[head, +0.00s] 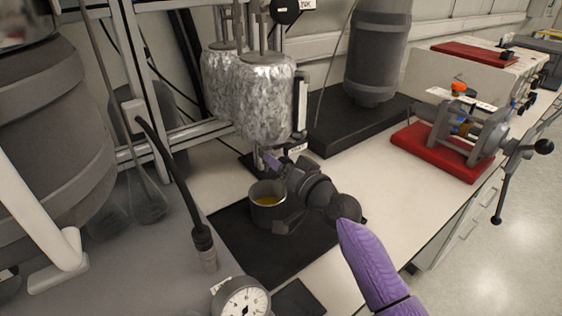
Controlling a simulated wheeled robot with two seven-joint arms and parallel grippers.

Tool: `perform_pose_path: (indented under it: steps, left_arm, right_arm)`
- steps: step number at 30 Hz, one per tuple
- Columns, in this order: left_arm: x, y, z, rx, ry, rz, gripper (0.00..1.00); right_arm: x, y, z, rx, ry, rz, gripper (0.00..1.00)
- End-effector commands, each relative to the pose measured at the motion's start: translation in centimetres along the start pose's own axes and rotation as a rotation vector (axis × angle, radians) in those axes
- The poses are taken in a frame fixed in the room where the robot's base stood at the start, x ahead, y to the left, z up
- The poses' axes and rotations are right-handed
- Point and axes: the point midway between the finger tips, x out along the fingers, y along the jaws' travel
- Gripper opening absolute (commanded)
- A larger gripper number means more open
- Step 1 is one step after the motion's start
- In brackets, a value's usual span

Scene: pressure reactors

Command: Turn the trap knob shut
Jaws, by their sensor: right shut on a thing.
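Two foil-wrapped vessels (264,100) hang in a metal frame, with a small outlet under the nearer one. The trap knob is at this outlet and is mostly hidden by my right gripper (275,162). My right gripper reaches in from the lower right, its fingers just below the foil vessel, shut on the knob. The knob's exact angle cannot be told. A grey metal cup (268,211) with yellow liquid stands on a black mat (245,246), below and beside the gripper. My left gripper is not in view.
A pressure gauge (240,299) stands at the front, and a black cable probe (204,240) hangs left of the mat. A dark cylinder (378,50) stands on a black base behind. A red-based apparatus (440,152) is at right. White bench is clear between them.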

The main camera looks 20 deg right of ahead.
Motion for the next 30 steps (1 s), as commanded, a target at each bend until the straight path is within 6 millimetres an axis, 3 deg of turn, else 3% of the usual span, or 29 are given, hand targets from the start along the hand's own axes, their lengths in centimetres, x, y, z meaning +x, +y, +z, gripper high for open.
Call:
perform_pose_path:
  steps: [18,30]
  left_arm:
    - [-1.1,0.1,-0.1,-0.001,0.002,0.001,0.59]
    - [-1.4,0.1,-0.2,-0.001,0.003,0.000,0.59]
  right_arm:
    - [0.0,0.1,0.0,0.556,0.001,0.001,0.05]
    - [0.0,0.2,0.0,0.767,0.002,0.000,0.05]
